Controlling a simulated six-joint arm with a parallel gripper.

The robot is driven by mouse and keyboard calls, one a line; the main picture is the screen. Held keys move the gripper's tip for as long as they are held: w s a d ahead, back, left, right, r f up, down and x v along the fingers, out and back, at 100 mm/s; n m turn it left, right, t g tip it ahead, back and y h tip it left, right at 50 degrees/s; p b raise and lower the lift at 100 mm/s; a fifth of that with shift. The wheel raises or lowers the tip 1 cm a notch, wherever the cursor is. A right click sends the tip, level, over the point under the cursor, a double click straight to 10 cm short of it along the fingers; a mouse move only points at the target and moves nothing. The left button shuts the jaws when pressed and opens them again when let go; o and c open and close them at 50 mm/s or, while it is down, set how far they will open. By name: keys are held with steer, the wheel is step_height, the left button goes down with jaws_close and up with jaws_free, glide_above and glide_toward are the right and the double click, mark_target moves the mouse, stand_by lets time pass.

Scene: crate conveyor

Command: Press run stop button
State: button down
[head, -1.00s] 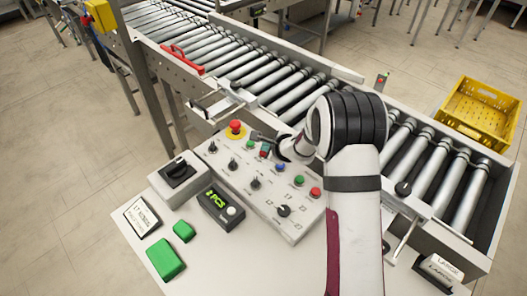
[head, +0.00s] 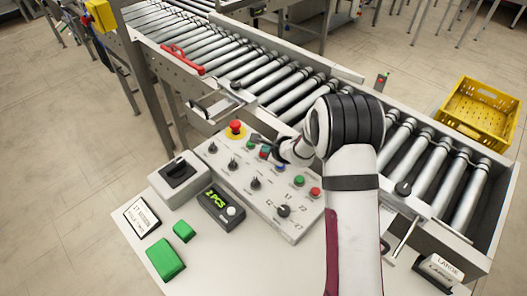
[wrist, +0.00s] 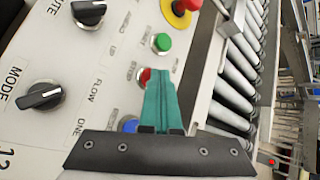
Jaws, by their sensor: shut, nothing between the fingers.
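The grey control panel (head: 222,161) lies in front of the conveyor. My gripper (head: 265,148) is over its far edge, shut and empty, with teal fingertips pressed together. In the wrist view the fingertips (wrist: 160,78) partly cover a red button (wrist: 143,75); I cannot tell whether they touch it. A green button (wrist: 162,42) is just beyond, and a blue button (wrist: 128,123) is partly hidden on the near side. The red emergency stop (head: 235,125) on a yellow base is at the panel's far left corner.
The roller conveyor (head: 240,68) runs behind. A display box (head: 221,206) and green blocks (head: 167,259) are on the tabletop.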

stand_by(0.3)
steer(key=shift+r, duration=0.85)
steer(key=shift+r, duration=2.5)
